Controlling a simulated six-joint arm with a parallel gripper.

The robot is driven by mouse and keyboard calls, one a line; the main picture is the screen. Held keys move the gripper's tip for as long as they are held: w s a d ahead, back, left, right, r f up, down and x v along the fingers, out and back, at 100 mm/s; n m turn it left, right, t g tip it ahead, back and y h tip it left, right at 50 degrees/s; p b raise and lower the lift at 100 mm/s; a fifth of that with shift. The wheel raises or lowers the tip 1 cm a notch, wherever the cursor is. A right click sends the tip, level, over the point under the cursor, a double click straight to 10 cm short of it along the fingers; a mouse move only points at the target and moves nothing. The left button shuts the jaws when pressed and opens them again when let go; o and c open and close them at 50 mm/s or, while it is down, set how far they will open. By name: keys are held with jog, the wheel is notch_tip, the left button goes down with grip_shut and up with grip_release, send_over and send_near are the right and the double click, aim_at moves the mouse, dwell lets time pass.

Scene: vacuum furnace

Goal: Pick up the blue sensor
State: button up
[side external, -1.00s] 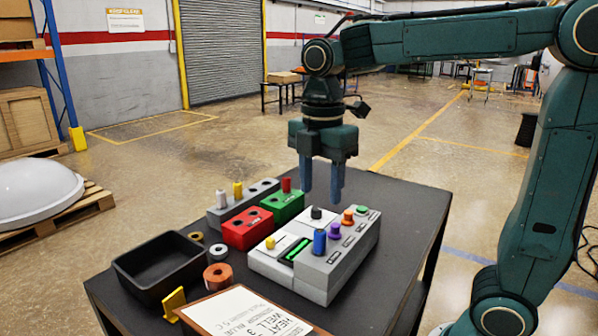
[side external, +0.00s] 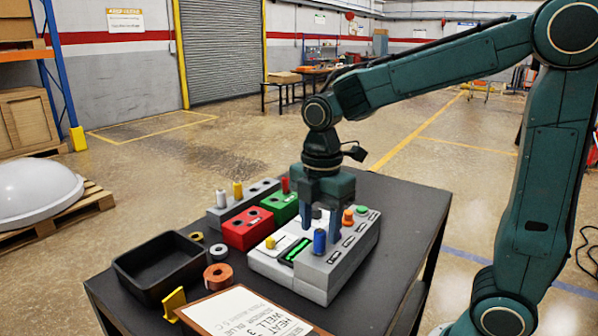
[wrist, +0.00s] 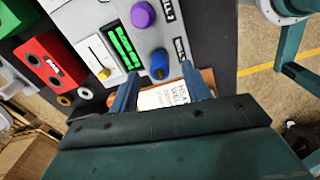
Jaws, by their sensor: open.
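The blue sensor (side external: 319,241) is a small upright cylinder standing on the grey panel box (side external: 318,285), at its front end. In the wrist view the blue sensor (wrist: 159,66) shows just beyond and between my two fingertips. My gripper (side external: 321,228) is open and empty, pointing down above the panel just behind the sensor. In the wrist view my gripper (wrist: 160,78) has its fingers apart on either side, with no contact visible. A purple knob (wrist: 143,14) stands close by on the same panel; in the side view my gripper hides it.
Orange (side external: 348,217) and green (side external: 361,211) knobs stand farther along the panel. Red (side external: 241,236) and green (side external: 276,208) blocks, a grey rack (side external: 217,218) and a black tray (side external: 120,268) lie left. A clipboard (side external: 188,314) lies in front. The table's right side is clear.

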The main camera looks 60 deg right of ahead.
aim_at(320, 231)
jog(key=shift+f, duration=1.7)
grip_shut()
jog(key=shift+r, duration=0.15)
notch_tip(320, 231, up, 20)
dwell(0.5)
